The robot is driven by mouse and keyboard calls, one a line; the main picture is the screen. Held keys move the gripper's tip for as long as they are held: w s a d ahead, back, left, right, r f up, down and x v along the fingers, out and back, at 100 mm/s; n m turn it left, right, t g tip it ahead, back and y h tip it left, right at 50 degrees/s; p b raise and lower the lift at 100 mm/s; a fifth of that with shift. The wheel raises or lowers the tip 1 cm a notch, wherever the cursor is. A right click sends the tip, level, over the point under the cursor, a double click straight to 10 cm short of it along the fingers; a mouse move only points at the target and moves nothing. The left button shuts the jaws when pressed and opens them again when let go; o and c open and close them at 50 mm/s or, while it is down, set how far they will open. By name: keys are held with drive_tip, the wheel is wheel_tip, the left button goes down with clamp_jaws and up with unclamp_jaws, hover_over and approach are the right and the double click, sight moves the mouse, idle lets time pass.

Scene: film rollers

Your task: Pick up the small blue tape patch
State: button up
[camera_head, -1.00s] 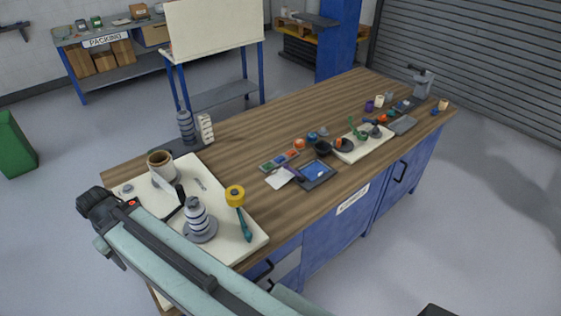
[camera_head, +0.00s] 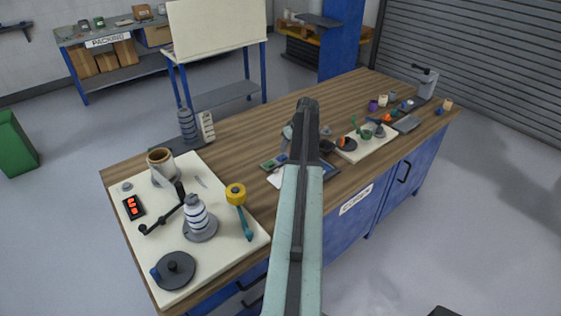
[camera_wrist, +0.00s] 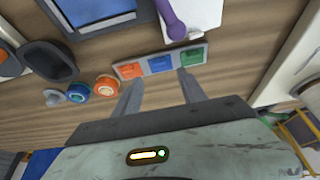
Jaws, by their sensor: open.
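The small blue tape patch (camera_wrist: 160,63) is the middle one of three on a grey strip (camera_wrist: 146,69) in the wrist view. An orange patch (camera_wrist: 130,71) is left of it and a green patch (camera_wrist: 192,56) right of it. My gripper (camera_wrist: 160,79) is open and empty, its two fingers on either side of the blue patch's line, just short of the strip in the picture. I cannot tell its exact height above the table. In the head view my arm hides part of the strip area.
A pale board (camera_head: 215,240) with a yellow roller (camera_head: 236,192) fills the left table end.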

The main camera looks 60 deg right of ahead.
sight(282, 157)
drive_tip(key=b+x, duration=0.7)
drive_tip(key=x, duration=0.1)
drive_tip(key=shift+s+a+f+b, duration=0.1)
drive_tip(key=shift+s+f+b, duration=0.1)
drive_tip(key=shift+b, duration=0.15)
drive_tip(key=shift+r, duration=0.25)
drive_tip(key=c, duration=0.6)
